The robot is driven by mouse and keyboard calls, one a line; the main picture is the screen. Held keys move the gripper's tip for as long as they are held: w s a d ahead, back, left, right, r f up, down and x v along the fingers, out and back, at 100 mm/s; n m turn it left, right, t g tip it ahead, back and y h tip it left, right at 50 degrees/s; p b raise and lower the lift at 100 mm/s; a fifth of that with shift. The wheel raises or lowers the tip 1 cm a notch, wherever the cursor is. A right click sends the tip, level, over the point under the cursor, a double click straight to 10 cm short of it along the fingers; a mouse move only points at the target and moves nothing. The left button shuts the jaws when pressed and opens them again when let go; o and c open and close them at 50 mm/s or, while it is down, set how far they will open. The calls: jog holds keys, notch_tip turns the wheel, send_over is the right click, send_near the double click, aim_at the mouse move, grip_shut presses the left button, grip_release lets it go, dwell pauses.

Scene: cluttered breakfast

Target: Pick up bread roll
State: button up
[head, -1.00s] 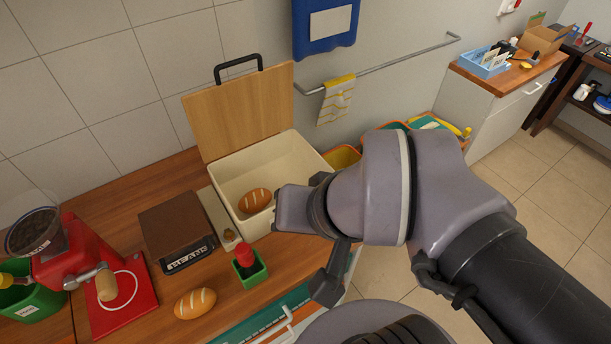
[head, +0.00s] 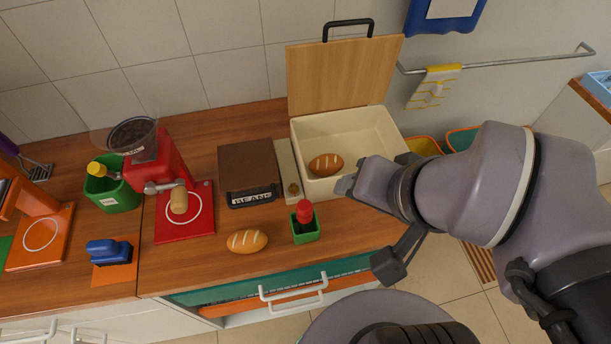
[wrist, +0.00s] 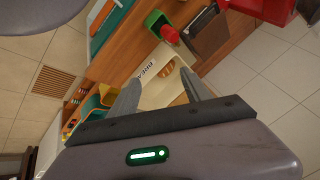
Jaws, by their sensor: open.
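One brown scored bread roll (head: 326,164) lies inside the open cream bin (head: 372,140) in the head view. A second, lighter scored bread roll (head: 247,241) lies on the wooden counter near its front edge. My gripper (head: 345,186) is at the bin's front right side, to the right of the counter roll and apart from it. In the wrist view my gripper (wrist: 161,75) is open and empty, its two fingers spread toward the bin. The roll in the bin (wrist: 166,70) shows between the fingertips, farther away. The counter roll cannot be made out in the wrist view.
A green holder with a red-topped bottle (head: 305,222) stands just right of the counter roll. A brown beans box (head: 249,172), a red grinder (head: 167,165) and a green bin (head: 112,190) stand behind and left. The bin's wooden lid (head: 345,75) stands up.

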jog(key=w+a+n+g+p, duration=0.3)
jog(key=w+a+n, duration=0.1)
jog(key=a+n, duration=0.5)
jog(key=n+g+h+b, duration=0.2)
jog(key=n+g+b, duration=0.15)
jog(key=n, duration=0.65)
send_over(245, 236)
jog(key=shift+t, duration=0.35)
notch_tip(245, 236, down, 18)
jog(key=shift+s+d+f+b, duration=0.1)
jog(key=shift+f+b, duration=0.15)
jog(key=shift+b, duration=0.2)
notch_tip(245, 236, down, 6)
jog(key=b, duration=0.3)
jog(key=shift+r, duration=0.15)
jog(key=shift+c, duration=0.7)
jog(key=c, duration=0.9)
